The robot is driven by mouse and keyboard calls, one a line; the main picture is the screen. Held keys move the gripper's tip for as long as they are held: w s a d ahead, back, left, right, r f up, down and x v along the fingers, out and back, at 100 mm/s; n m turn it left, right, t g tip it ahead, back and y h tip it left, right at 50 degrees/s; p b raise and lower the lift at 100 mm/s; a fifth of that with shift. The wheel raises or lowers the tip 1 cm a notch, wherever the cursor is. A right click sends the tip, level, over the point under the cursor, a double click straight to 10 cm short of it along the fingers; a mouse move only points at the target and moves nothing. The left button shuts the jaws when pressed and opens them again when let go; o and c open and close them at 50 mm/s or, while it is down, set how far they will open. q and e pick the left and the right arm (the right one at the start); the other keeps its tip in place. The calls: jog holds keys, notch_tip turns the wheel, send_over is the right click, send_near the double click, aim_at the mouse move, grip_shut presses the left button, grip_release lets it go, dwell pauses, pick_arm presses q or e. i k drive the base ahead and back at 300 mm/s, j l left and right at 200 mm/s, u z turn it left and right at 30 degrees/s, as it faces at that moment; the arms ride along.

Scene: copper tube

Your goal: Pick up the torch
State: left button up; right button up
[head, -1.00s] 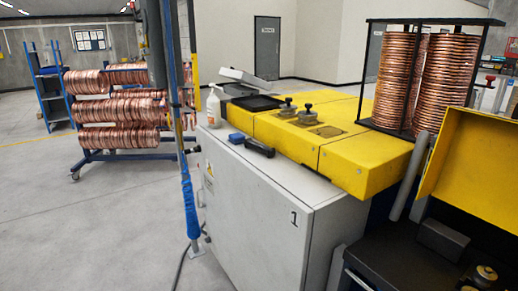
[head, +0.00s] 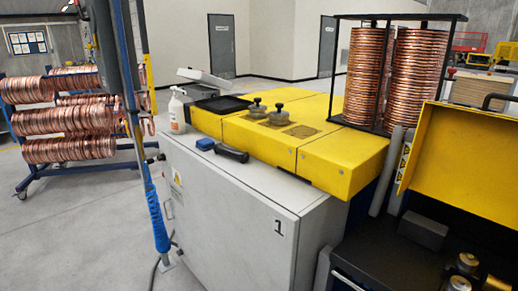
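Neither of my grippers is in view.
A spray bottle (head: 177,110) and a black tray (head: 222,104) are behind the torch. The yellow cover (head: 290,135) bounds it on the right. A blue-wrapped pole (head: 157,220) stands left of the cabinet. Copper coils (head: 418,80) stand at the right.

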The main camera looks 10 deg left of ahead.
aim_at(244, 158)
jog(key=i+j+z, duration=0.15)
jog(key=j, duration=0.3)
jog(key=i+j+z, duration=0.15)
jog(key=j, duration=0.3)
jog(key=j+z, duration=0.2)
jog(key=j, duration=0.25)
jog(key=i+j+z, duration=0.15)
jog(key=j, duration=0.35)
